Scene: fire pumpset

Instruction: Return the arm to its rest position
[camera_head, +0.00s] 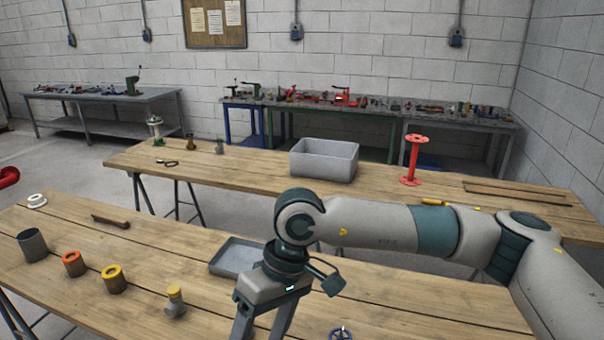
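My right arm (385,228) comes in from the right and reaches across the near wooden table (420,292). Its gripper (262,328) points down at the bottom middle of the head view. The two fingers stand apart with bare table showing between them, and I see nothing held. The fingertips run to the bottom edge of the picture, so their very ends are hidden. My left gripper is not in view.
A grey tray (233,257) lies just behind the gripper. A yellow-topped fitting (175,301), yellow ring (113,279), orange ring (74,263) and dark cylinder (33,245) stand left. A blue handwheel (340,334) is right. A grey bin (324,160) and red spool (412,160) stand on the far table.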

